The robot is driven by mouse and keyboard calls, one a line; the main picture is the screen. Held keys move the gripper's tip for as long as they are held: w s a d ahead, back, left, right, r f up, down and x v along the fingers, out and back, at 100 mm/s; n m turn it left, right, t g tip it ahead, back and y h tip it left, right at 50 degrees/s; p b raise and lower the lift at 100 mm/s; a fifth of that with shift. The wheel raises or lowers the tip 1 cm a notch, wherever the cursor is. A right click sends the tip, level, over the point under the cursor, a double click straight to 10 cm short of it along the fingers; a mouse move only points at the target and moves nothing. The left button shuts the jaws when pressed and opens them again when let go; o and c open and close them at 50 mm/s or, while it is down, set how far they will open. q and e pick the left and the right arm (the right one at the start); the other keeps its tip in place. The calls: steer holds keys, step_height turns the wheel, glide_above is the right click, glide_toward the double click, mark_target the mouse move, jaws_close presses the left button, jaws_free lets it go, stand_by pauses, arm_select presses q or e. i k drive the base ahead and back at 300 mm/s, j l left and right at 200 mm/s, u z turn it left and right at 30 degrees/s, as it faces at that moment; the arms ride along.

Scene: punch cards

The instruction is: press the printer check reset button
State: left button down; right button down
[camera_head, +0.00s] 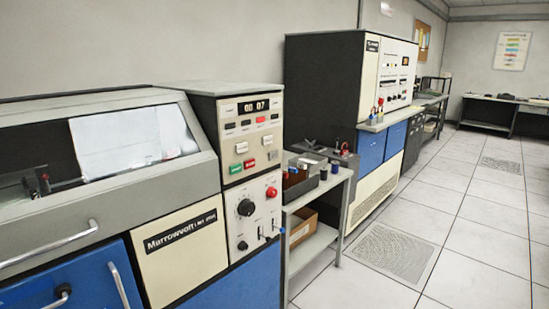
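The printer (150,190) stands at the left, with a slanted window and a "Marrowvolt" label. Its cream control panel (252,135) has a display and a row of small indicators, one of them red (260,119). Below are two white buttons (241,146), a green button (235,168), a red button (249,164) and a pale button (273,155). A lower panel holds a black knob (245,207) and a round red button (271,192). The button lettering is too small to read, so I cannot tell which one is check reset. Neither gripper is in view.
A grey side table (318,192) with small items and a cardboard box (303,228) stands right of the printer. A tall black and cream cabinet (326,85) is behind it. The tiled floor (450,230) at the right is clear.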

mark_target(272, 156)
steer(key=i+j+z, duration=0.15)
steer(key=i+z, duration=0.25)
steer(key=i+j+z, duration=0.8)
steer(key=i, duration=0.15)
